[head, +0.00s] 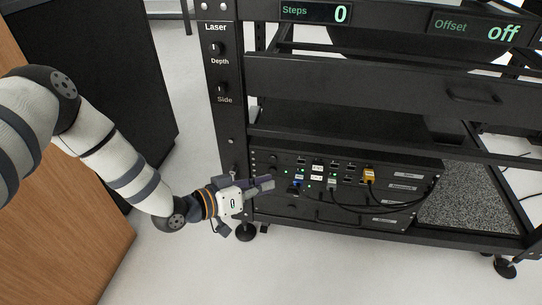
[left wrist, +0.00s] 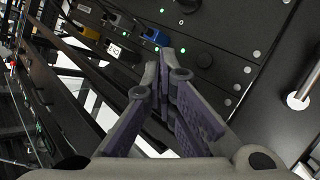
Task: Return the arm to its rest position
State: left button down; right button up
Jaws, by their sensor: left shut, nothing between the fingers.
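My left arm comes in from the left in the head view. Its left gripper (head: 262,185) is in front of the left end of a black control panel (head: 290,203) low in the rack. In the left wrist view, the left gripper (left wrist: 163,58) has its purple-grey fingers together with nothing between them. The fingertips are close to a blue connector (left wrist: 155,37) on the panel; I cannot tell whether they touch it. The blue connector also shows in the head view (head: 294,189). My right gripper is not in view.
The black rack (head: 222,130) carries Laser Depth and Side knobs, a Steps display (head: 316,12) reading 0 and an Offset display (head: 489,27) reading off. Cables loop from a yellow connector (head: 369,174). A wooden surface (head: 80,225) and a dark cabinet (head: 120,60) stand left. White floor lies between.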

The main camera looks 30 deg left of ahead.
pick_arm(q)
jog(key=shift+s+d+p, duration=0.15)
jog(key=shift+s, duration=0.45)
jog(key=shift+s+d+p, duration=0.15)
jog(key=shift+s, duration=0.4)
